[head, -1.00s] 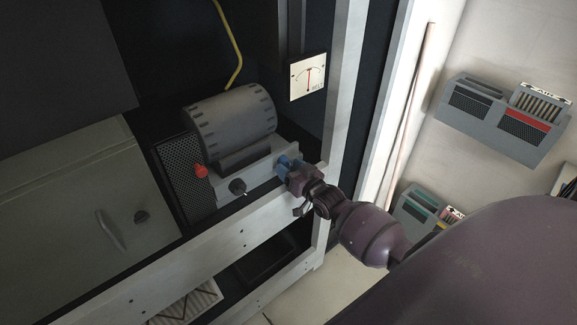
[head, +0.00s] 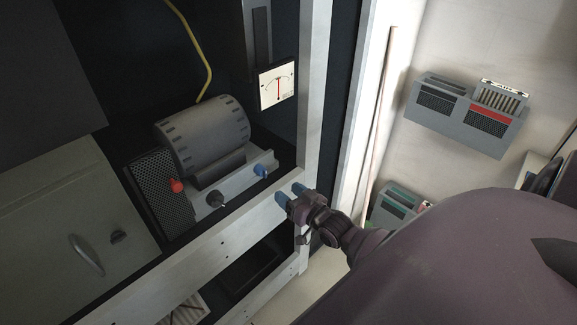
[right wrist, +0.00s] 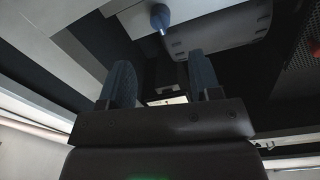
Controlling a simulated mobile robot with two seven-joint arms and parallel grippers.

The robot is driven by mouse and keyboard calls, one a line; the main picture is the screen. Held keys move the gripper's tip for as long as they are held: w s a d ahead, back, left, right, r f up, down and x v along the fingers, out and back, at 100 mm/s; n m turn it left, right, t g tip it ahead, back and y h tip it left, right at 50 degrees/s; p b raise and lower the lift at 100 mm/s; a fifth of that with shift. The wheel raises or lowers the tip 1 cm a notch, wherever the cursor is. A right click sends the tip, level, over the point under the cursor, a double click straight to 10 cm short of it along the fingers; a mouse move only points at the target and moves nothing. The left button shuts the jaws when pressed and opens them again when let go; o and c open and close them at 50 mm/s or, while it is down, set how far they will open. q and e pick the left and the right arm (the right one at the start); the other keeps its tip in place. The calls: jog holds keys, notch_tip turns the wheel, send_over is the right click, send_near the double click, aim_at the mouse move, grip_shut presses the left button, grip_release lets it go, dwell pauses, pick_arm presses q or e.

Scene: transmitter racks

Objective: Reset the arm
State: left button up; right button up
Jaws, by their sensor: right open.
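My right gripper (head: 290,193) is open and empty, in front of the rack's white frame. Its two blue fingertips also show in the right wrist view (right wrist: 160,85), spread apart. A blue knob (head: 261,170) sits on the right of the grey panel below the drum, a short way up and left of the fingers and apart from them. The knob also shows in the right wrist view (right wrist: 160,18), beyond the fingers. On the same panel is a black knob (head: 215,199), and a red knob (head: 177,185) is at its left. My left gripper is not in view.
A grey ribbed drum (head: 205,135) stands behind the knobs, with a dial meter (head: 277,84) above right and a yellow cable (head: 196,45) above. The rack's white beam (head: 225,241) runs below. Grey wall boxes (head: 468,112) hang at right.

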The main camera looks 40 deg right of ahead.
dwell(0.3)
jog(key=s+a+f+n+g, duration=0.1)
jog(key=s+a+f+g, duration=0.1)
jog(key=s, duration=0.4)
jog(key=s+a+f+n+g, duration=0.1)
jog(key=s+a+f+g, duration=0.1)
jog(key=s+a, duration=0.3)
jog(key=s+a+f+n+g, duration=0.1)
jog(key=s+a+f+g, duration=0.1)
jog(key=s, duration=0.6)
notch_tip(320, 180, down, 2)
jog(key=shift+s+a+f+g+h, duration=0.1)
jog(key=shift+s+a+g+h, duration=0.25)
jog(key=shift+a, duration=0.5)
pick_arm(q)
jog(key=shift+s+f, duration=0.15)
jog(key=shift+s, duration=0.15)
pick_arm(e)
jog(key=shift+w, duration=0.1)
